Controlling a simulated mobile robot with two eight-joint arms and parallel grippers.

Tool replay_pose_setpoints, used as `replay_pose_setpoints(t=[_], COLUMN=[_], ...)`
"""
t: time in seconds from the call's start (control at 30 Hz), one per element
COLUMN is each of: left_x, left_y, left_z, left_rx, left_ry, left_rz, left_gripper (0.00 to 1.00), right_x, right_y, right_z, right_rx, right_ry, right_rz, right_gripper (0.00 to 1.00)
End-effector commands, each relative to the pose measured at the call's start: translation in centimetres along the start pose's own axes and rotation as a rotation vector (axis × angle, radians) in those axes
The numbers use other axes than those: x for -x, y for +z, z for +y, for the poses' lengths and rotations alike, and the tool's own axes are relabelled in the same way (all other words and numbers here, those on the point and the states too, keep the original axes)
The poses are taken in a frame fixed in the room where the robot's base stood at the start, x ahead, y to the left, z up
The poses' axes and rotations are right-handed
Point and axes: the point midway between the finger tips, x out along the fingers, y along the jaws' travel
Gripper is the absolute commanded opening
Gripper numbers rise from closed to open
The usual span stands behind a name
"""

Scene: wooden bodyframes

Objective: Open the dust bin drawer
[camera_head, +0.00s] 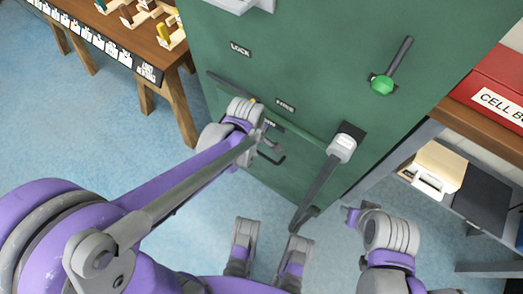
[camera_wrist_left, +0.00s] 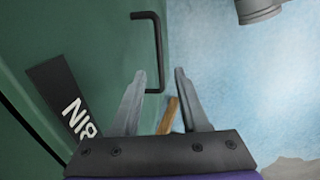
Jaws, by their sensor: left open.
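The dust bin drawer is at the lower front of the green cabinet (camera_head: 290,70). Its dark bar handle (camera_head: 271,157) shows just beyond my left gripper. In the left wrist view, the same handle (camera_wrist_left: 159,45) stands out from the green front, with a black label (camera_wrist_left: 65,100) ending in "BIN" beside it. My left gripper (camera_head: 272,143) is open and empty. In the left wrist view its two fingers (camera_wrist_left: 161,75) point at the handle, whose lower end appears between the fingertips. I cannot tell whether they touch. My right gripper (camera_head: 355,215) is low at the right, its jaws unclear.
A lever with a green knob (camera_head: 382,85) and a long grey lever (camera_head: 318,185) stick out of the cabinet front. A wooden table (camera_head: 130,35) stands at the left. A shelf (camera_head: 475,135) with a red box (camera_head: 495,80) is at the right. Blue floor lies open at the left.

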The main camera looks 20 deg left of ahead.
Motion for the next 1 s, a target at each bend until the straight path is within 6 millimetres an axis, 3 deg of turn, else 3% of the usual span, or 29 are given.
replay_pose_setpoints(t=[0.1, 0.3, 0.73, 0.77, 1.0], left_x=[-2.8, -5.6, -6.6, -6.6, -6.6], left_y=[0.0, 0.0, 0.0, 0.0, 0.0], left_z=[0.0, 0.0, 0.0, 0.0, 0.0], left_rx=[-0.001, -0.001, -0.001, -0.002, -0.001], left_ry=[-0.001, -0.001, 0.000, 0.000, 0.000], left_rz=[0.000, 0.000, 0.000, 0.000, 0.000], left_gripper=[0.45, 0.45, 0.45, 0.43, 0.00], right_x=[-1.4, -2.5, -2.8, -2.8, -2.8], right_y=[0.4, 0.7, 0.7, 0.7, 0.7], right_z=[0.0, 0.0, 0.0, 0.0, 0.0], right_rx=[0.000, 0.000, 0.000, 0.000, 0.000], right_ry=[0.000, 0.000, 0.000, 0.000, 0.000], right_rz=[-0.005, -0.008, -0.009, -0.009, -0.009], right_gripper=[0.50, 0.50, 0.50, 0.50, 0.50])
